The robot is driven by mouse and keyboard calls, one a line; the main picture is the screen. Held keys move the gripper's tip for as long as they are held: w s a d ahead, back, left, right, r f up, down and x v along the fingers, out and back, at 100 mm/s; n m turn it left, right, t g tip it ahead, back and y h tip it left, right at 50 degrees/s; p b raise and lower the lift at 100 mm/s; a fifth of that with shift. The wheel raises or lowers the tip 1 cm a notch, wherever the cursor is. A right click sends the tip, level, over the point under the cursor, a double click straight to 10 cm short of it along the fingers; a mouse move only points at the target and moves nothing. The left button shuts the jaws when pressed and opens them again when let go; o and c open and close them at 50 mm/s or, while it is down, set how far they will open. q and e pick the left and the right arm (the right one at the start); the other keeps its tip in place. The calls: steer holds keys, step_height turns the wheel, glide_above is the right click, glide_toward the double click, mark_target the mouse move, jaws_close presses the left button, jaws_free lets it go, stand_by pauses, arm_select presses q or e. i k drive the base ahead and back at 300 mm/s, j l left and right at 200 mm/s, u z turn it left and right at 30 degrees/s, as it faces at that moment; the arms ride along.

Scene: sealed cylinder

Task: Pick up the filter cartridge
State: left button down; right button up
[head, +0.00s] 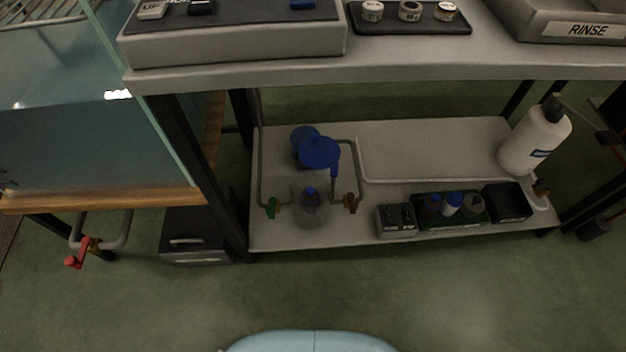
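I cannot single out the filter cartridge for certain. On the lower shelf (400,180), a blue-capped filter housing (319,152) is plumbed between grey pipes, with a second blue round part (303,137) just behind it. Below it stands a clear, see-through bowl with a small dark blue part (310,198) in its middle. A green tray (449,222) to the right holds small items, among them a white cylinder with a blue top (451,203). Neither of my grippers is in view.
A grey box (396,221), a black bin (507,203) and a white bottle (534,138) stand to the right. The upper shelf edge (330,73) overhangs. The floor in front is clear.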

mark_target(310, 197)
steer(key=l+u, duration=0.45)
steer(key=k+l+u, duration=0.1)
steer(key=l+u, duration=0.35)
steer(key=k+l+u, duration=0.15)
steer(key=l+u, duration=0.3)
